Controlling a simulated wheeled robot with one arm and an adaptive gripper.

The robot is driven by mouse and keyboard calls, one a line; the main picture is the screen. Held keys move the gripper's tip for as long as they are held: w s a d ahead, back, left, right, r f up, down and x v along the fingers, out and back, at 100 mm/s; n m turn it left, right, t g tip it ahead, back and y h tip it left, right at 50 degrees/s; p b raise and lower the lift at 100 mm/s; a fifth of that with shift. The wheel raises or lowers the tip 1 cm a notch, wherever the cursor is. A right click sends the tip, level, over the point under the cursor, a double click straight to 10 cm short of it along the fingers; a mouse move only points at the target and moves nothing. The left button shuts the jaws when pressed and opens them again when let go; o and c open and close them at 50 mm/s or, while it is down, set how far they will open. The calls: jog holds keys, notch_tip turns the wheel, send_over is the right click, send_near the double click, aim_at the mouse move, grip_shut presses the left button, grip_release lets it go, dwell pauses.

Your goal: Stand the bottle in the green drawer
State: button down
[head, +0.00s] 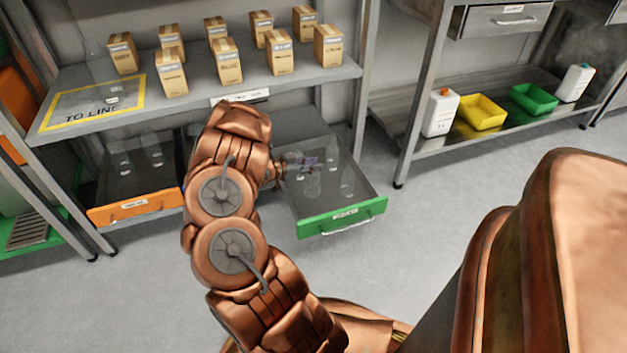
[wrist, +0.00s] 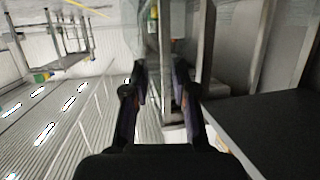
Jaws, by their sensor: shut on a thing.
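The green drawer (head: 342,218) is pulled out under the shelf, to the right of my arm in the head view. My gripper (head: 307,163) is over the inside of this drawer, partly hidden by my arm. In the wrist view my gripper (wrist: 160,70) is shut on a clear, see-through bottle (wrist: 152,35), whose outline is faint. A clear bottle (head: 314,184) shows at the gripper in the head view. Another clear bottle (head: 347,181) stands in the drawer to the right. I cannot tell whether the held bottle touches the drawer floor.
An open orange drawer (head: 135,208) with clear bottles is at the left. The shelf (head: 200,100) above holds several small cartons and a yellow-edged "TO LINE" area. At the right, a rack (head: 400,125) holds white jugs, a yellow bin and a green bin. The floor before the drawers is clear.

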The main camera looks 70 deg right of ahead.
aim_at(312, 177)
notch_tip(312, 177, down, 6)
jog(key=shift+b, duration=0.95)
jog(key=shift+r, duration=0.1)
jog(key=c, duration=0.9)
grip_release()
jog(key=p+v, duration=0.3)
jog(key=v, duration=0.9)
